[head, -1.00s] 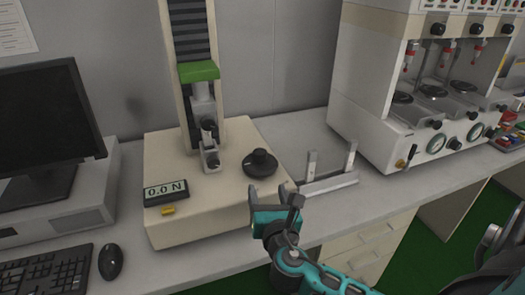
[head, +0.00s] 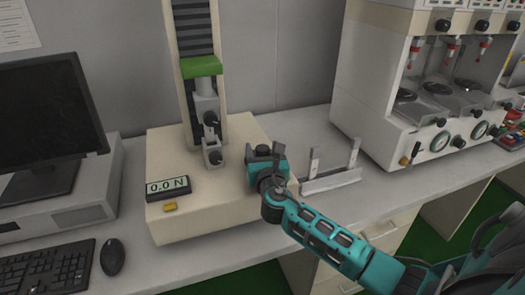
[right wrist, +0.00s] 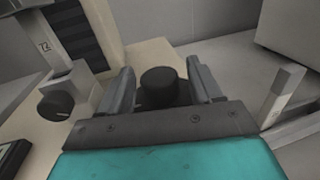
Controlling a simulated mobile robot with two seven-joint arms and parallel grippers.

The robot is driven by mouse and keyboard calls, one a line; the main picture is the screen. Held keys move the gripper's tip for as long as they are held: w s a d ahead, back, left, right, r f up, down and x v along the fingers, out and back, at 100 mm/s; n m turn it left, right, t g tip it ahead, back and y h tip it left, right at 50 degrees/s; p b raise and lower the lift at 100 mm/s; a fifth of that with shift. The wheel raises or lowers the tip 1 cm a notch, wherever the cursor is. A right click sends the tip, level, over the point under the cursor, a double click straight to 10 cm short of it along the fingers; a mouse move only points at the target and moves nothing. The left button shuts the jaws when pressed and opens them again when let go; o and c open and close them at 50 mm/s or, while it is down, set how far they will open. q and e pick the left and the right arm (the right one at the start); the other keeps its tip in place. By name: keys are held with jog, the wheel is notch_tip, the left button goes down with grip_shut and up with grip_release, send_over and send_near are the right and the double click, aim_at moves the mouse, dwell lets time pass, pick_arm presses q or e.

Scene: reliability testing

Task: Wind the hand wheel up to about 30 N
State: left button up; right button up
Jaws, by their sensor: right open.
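The tester with its cream base (head: 190,228) and upright column stands on the bench. Its display (head: 167,187) reads 0.0 N. The black hand wheel sits on the right of the base. In the head view my right gripper (head: 263,153) is over it and hides most of it. In the right wrist view the wheel's round black knob (right wrist: 159,84) stands between the two open fingers of my right gripper (right wrist: 160,76), with visible gaps on both sides. The lower wheel is partly hidden by the gripper body. My left gripper is not in view.
A metal bracket with two uprights (head: 332,183) lies just right of the base. A larger white machine (head: 385,130) stands farther right. A monitor (head: 48,125), keyboard (head: 45,270) and mouse (head: 112,257) are at left. A small yellow piece (head: 170,207) is below the display.

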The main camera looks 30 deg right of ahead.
jog(key=shift+w, duration=0.15)
jog(key=shift+c, duration=0.2)
jog(key=c, duration=0.9)
jog(key=shift+m+g+h, duration=0.3)
jog(key=shift+h, duration=0.1)
jog(key=shift+m+g+h, duration=0.7)
jog(key=shift+m+h, duration=0.2)
jog(key=shift+h, duration=0.3)
jog(key=shift+m+g+h, duration=1.6)
jog(key=shift+g+h, duration=0.2)
